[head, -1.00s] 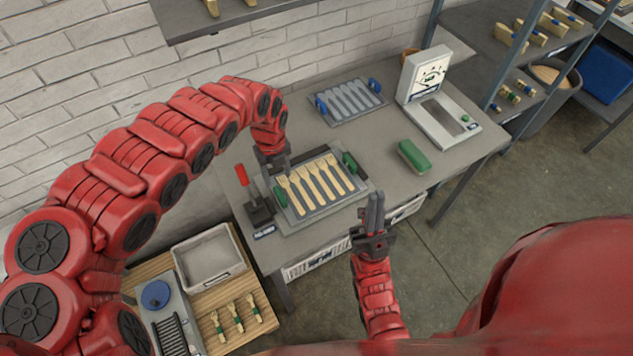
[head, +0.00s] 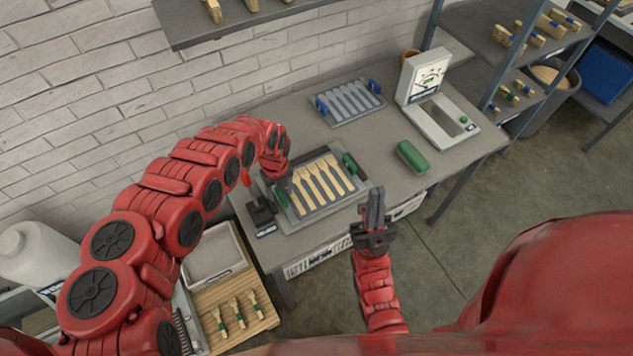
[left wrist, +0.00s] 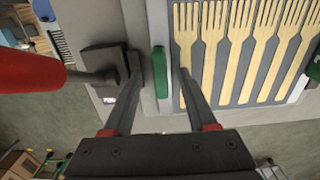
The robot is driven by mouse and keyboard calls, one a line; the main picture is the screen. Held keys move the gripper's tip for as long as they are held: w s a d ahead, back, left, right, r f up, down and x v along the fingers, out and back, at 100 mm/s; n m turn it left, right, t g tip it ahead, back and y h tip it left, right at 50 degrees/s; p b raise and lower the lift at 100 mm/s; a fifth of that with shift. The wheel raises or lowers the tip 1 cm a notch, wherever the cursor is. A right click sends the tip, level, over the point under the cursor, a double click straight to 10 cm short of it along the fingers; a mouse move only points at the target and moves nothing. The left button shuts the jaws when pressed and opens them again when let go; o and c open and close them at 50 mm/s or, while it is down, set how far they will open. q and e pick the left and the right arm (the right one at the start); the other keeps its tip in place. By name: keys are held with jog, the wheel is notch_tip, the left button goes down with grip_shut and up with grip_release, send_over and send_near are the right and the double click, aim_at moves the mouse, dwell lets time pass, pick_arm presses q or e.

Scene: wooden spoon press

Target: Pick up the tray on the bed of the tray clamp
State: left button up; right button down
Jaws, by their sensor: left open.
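The tray (head: 313,212) lies on the bed of the tray clamp (head: 348,212), with several wooden forks (head: 322,184) in a row and a green handle at each end. The near-left green handle (head: 282,198) also shows in the left wrist view (left wrist: 160,72). My left gripper (head: 277,180) is open over that end. In the left wrist view its fingers (left wrist: 158,85) appear on either side of the handle; whether they touch it I cannot tell. My right gripper (head: 375,208) is in front of the bench, apart from the tray; its fingers overlap.
The clamp's dark block (head: 261,214) and red lever (left wrist: 28,72) stand left of the tray. Behind are a second tray with blue handles (head: 349,101) and a gauge device (head: 427,80). A green block (head: 411,157) lies to the right. A grey bin (head: 215,262) stands lower left.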

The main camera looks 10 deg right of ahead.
pick_arm(q)
jog(key=shift+c, duration=0.3)
grip_shut()
dwell(1.1)
